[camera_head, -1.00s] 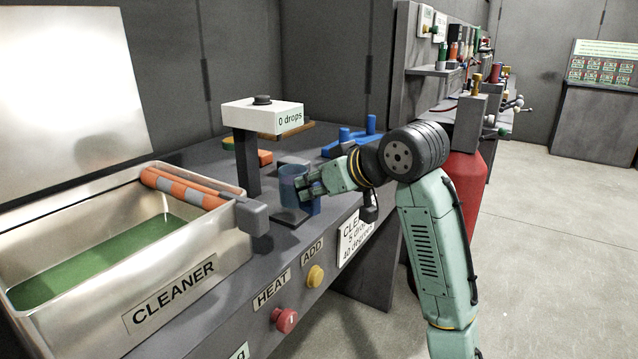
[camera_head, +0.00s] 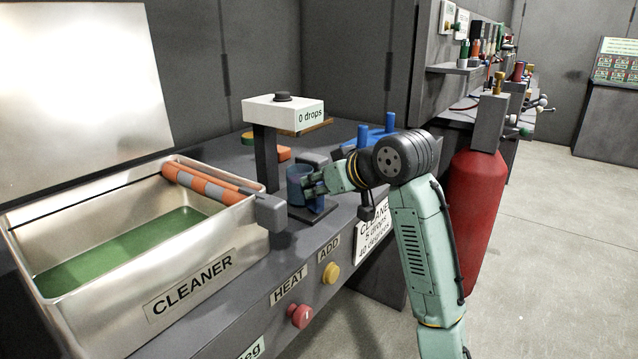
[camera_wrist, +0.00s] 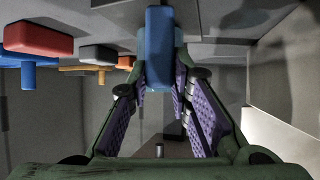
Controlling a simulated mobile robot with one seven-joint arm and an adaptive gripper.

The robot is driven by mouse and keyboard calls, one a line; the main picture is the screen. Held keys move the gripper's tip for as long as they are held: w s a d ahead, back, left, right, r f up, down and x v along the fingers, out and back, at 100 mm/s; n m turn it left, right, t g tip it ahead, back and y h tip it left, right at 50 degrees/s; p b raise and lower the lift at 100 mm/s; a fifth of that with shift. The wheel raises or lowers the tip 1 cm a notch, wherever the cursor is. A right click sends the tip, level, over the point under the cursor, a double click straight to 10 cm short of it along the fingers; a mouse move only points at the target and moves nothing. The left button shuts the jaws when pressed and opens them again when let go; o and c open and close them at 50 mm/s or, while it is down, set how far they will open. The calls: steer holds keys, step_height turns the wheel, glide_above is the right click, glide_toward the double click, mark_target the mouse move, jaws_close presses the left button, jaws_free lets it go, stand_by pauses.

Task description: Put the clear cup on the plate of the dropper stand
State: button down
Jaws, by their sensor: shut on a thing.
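The clear cup (camera_head: 294,186), tinted blue, is upright under the right part of the dropper stand (camera_head: 284,114), over its dark base plate (camera_head: 322,212). I cannot tell whether it touches the plate. The stand has a white head marked "0 drops" and a dark post. My gripper (camera_head: 315,183) reaches in from the right and is shut on the cup's blue side part, probably a handle. In the wrist view a blue piece (camera_wrist: 160,50) stands between the fingers of my gripper (camera_wrist: 160,92), and most of the cup is hidden.
The open cleaner tank (camera_head: 205,277) with green liquid stands left of the stand, an orange-and-grey roll on its edge. A blue fixture (camera_head: 377,133) stands behind my gripper. Red (camera_head: 300,316) and yellow (camera_head: 331,272) buttons are on the bench front. A red cylinder (camera_head: 475,205) stands right.

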steer(key=shift+f, duration=0.3)
steer(key=c, duration=1.4)
jaws_free()
steer(key=shift+o, duration=0.2)
steer(key=v, duration=1.2)
